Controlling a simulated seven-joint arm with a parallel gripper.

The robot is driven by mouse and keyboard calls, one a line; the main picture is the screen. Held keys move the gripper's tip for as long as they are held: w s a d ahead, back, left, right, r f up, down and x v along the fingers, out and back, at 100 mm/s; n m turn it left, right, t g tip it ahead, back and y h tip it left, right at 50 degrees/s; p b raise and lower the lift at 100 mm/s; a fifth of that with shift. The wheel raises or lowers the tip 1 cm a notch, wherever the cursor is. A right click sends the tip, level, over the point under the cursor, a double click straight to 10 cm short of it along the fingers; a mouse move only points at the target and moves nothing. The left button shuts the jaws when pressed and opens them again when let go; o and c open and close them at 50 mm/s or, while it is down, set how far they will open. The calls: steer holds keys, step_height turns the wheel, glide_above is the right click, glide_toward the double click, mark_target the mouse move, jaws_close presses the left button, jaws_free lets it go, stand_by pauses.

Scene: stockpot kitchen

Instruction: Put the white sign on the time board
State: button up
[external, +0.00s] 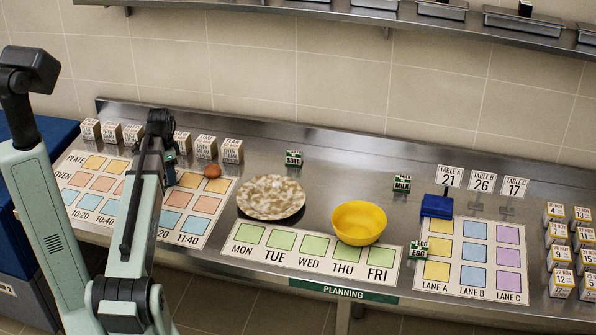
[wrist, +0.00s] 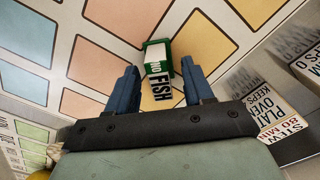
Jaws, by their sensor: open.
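The time board (external: 187,242) lies at the left of the counter, with yellow, orange and blue cells and times along its front. It fills much of the wrist view (wrist: 75,90). Which one is meant I cannot tell. My gripper (external: 170,170) is open over the board's back part. In the wrist view, its blue fingers (wrist: 160,75) point at a green and white FISH block (wrist: 157,60) on the board, just beyond the fingertips; contact is unclear.
A brown round item (external: 212,171) sits at the board's back right. A speckled plate (external: 270,197) and a yellow bowl (external: 359,222) stand mid-counter by the planning strip (external: 235,246). White table signs (external: 482,180) stand behind the lane board (external: 500,284) at right.

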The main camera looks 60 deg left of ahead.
step_height(320, 180, up, 11)
stand_by(0.6)
